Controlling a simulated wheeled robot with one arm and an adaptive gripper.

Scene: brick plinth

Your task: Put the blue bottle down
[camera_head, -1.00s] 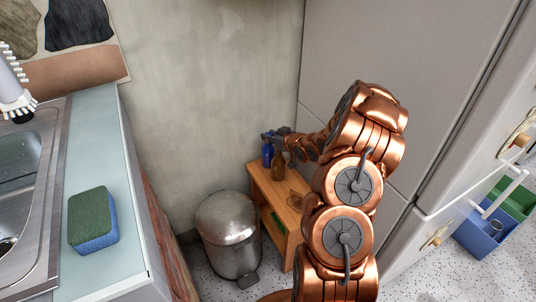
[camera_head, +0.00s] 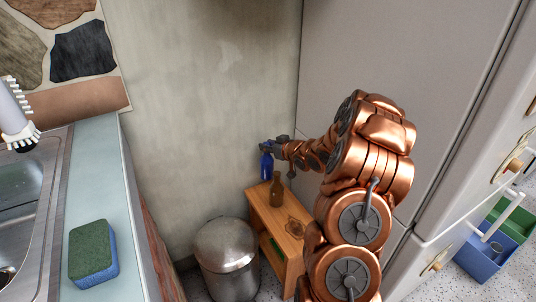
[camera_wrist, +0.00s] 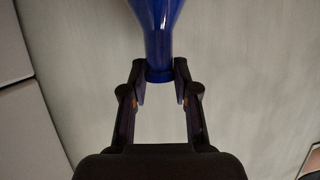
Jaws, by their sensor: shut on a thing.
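The blue bottle (camera_head: 266,165) is at the back of the small wooden stand, by the wall. My gripper (camera_head: 269,147) is at its upper end, reaching in from the right. In the wrist view my gripper (camera_wrist: 160,80) has a finger on each side of the narrow end of the blue bottle (camera_wrist: 158,30) and is shut on it. The bottle looks upright in the head view. The brown bottle in front partly hides its lower end, so I cannot tell whether its base touches the stand.
The wooden stand (camera_head: 293,222) carries a brown bottle (camera_head: 277,188) close to the blue one. A metal bin (camera_head: 226,255) stands to its left. A counter with a green and blue sponge (camera_head: 93,254) is at the left. A tall grey cabinet (camera_head: 390,70) is at the right.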

